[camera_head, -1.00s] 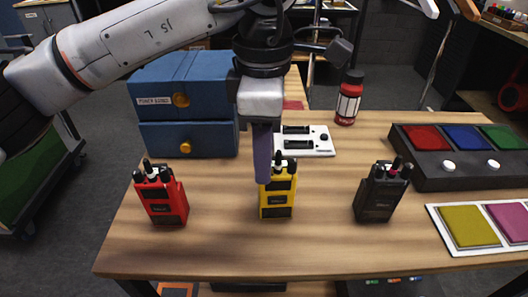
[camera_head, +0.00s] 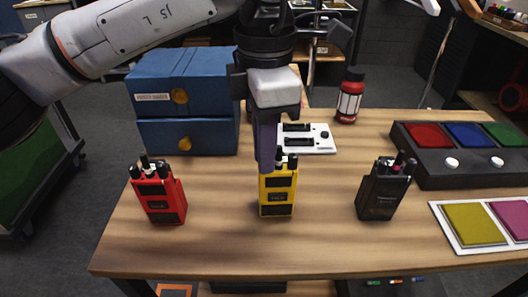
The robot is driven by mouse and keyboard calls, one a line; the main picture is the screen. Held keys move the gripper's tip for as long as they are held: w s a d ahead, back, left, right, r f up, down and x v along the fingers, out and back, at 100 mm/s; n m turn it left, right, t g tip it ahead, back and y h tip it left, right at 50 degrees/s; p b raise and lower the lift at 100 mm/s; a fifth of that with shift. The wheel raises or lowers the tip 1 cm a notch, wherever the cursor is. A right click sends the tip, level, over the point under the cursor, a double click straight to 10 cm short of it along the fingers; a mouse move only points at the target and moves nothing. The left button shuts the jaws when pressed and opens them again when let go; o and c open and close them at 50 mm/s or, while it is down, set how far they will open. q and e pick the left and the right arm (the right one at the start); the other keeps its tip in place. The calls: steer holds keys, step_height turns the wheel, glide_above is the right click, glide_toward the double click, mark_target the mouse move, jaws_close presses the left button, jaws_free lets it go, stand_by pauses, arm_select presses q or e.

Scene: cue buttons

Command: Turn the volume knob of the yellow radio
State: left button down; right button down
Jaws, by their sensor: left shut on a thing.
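The yellow radio (camera_head: 278,192) stands upright near the middle of the table, with black knobs and an antenna on its top. My left gripper (camera_head: 268,165) comes down from above, its purple fingers at the top of the yellow radio. The fingers are shut on a knob there and cover part of the radio's top left. Which exact knob lies between the fingers is hidden. My right gripper is not in view.
A red radio (camera_head: 160,196) stands to the left and a black radio (camera_head: 381,192) to the right. Behind are blue drawers (camera_head: 190,95), a white charger plate (camera_head: 318,145) and a red bottle (camera_head: 349,97). A button box (camera_head: 450,173) and colour pads (camera_head: 440,222) lie right.

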arm_select(q)
steer(key=c, duration=1.8)
jaws_free()
steer(key=shift+o, duration=0.2)
steer(key=shift+r, duration=0.1)
step_height(320, 180, up, 10)
steer(key=shift+s, duration=0.1)
